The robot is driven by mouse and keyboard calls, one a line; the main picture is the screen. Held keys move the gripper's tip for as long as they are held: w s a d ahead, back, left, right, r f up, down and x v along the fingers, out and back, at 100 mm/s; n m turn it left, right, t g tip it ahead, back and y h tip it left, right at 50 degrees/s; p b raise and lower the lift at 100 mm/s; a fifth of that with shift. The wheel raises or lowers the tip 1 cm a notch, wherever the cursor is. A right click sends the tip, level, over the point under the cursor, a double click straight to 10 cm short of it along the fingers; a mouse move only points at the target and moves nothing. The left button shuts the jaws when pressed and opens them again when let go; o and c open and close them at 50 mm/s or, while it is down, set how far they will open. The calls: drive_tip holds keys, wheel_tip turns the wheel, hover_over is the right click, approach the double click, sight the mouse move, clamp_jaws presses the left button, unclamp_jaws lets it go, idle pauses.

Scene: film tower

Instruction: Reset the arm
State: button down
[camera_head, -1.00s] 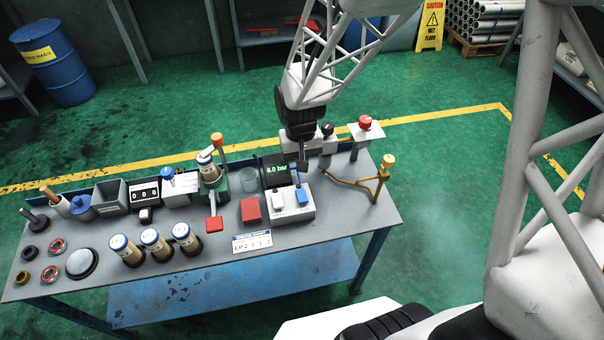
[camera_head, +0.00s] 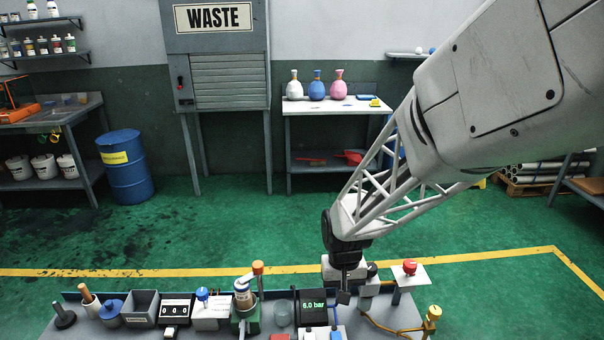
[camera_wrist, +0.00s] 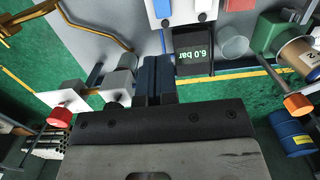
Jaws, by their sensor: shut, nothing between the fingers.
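My gripper (camera_head: 343,297) hangs from the white lattice arm over the back edge of the workbench, beside the black display that reads 6.0 bar (camera_head: 313,306). In the wrist view its two dark fingers (camera_wrist: 153,72) are together with nothing between them. The display (camera_wrist: 194,50) is just to their right there. I cannot tell whether the fingers touch anything.
The bench (camera_head: 390,313) holds a red button (camera_head: 410,267), a brass post (camera_head: 432,316), a clear cup (camera_head: 283,314), a green fixture with a cartridge (camera_head: 243,302), a counter (camera_head: 175,309) and a grey bin (camera_head: 139,308). Green floor behind is open.

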drive_tip(key=s+d+r+t, duration=0.1)
drive_tip(key=s+d+r, duration=0.1)
drive_tip(key=s+r, duration=0.7)
drive_tip(key=s+d+r+t, duration=0.2)
drive_tip(key=s+d+r, duration=0.1)
drive_tip(key=s+r, duration=0.6)
drive_tip(key=shift+d+r+t, duration=0.25)
drive_tip(key=shift+r+t, duration=0.05)
drive_tip(key=shift+r, duration=0.55)
drive_tip(key=w+a+f+g, duration=0.2)
drive_tip(key=w+a+f, duration=0.1)
drive_tip(key=w+f, duration=0.5)
drive_tip(key=w+a+f+g, duration=0.2)
drive_tip(key=w+a+f, duration=0.1)
drive_tip(key=w+f, duration=0.6)
wheel_tip(320, 180, down, 2)
drive_tip(key=shift+f, duration=0.25)
drive_tip(key=shift+f, duration=0.2)
